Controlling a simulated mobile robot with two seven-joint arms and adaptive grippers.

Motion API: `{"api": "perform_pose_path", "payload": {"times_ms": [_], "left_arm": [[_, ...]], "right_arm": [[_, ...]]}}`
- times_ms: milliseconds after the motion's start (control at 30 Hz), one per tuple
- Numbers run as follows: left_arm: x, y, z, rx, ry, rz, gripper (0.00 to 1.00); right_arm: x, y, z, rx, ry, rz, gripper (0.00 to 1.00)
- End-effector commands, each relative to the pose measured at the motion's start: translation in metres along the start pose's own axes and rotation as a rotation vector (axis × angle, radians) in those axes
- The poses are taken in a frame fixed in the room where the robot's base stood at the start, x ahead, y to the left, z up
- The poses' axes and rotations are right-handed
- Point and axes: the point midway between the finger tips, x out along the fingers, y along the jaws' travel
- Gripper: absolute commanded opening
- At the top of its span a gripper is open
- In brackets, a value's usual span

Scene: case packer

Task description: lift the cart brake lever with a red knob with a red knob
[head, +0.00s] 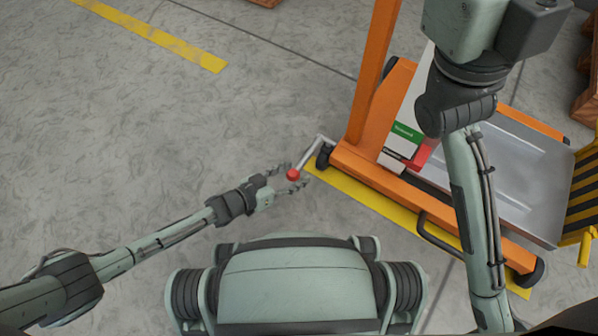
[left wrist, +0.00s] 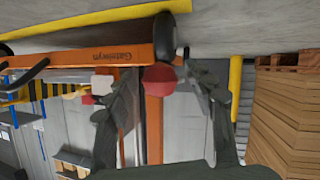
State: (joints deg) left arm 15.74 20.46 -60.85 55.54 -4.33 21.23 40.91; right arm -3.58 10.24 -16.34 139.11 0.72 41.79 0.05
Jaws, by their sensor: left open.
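The brake lever (head: 312,153) is a grey bent rod on the near left corner of the orange cart (head: 370,160). Its red knob (head: 293,175) is at the lever's lower left end. My left gripper (head: 291,178) is open with its fingers around the knob in the head view. In the left wrist view the red knob (left wrist: 160,79) shows between the two open fingers (left wrist: 160,100); whether they touch it I cannot tell. My right arm crosses the head view at the right, in front of the cart; its gripper is not in view.
The cart has an orange upright post (head: 374,70), a grey deck (head: 520,180) and dark wheels. A black handle (head: 440,238) sticks out on its near side. Yellow floor tape (head: 375,203) runs under it. Wooden crates (left wrist: 285,110) show in the left wrist view. The floor at the left is clear.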

Motion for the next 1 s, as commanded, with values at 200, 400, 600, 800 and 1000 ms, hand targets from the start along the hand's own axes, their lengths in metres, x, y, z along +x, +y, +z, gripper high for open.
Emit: {"api": "perform_pose_path", "payload": {"times_ms": [200, 400, 600, 800, 1000], "left_arm": [[0.0024, -0.0008, 0.0008, 0.0, 0.0, 0.0, 0.54], [0.0023, -0.0007, 0.0006, 0.0, 0.0, 0.0, 0.5], [0.0023, -0.0007, 0.0006, 0.0, 0.0, 0.0, 0.25], [0.0023, -0.0007, 0.0006, 0.0, 0.0, 0.0, 0.0], [0.0023, -0.0007, 0.0005, 0.0, 0.0, 0.0, 0.0]], "right_arm": [[0.0008, -0.0005, 0.0003, -0.002, 0.003, -0.007, 0.4], [0.001, -0.0004, 0.0005, -0.002, 0.002, -0.007, 0.4], [0.0009, -0.0004, 0.0005, -0.003, 0.002, -0.007, 0.4], [0.0009, -0.0004, 0.0004, -0.003, 0.003, -0.007, 0.4], [0.0009, -0.0004, 0.0003, -0.003, 0.003, -0.007, 0.4]]}}
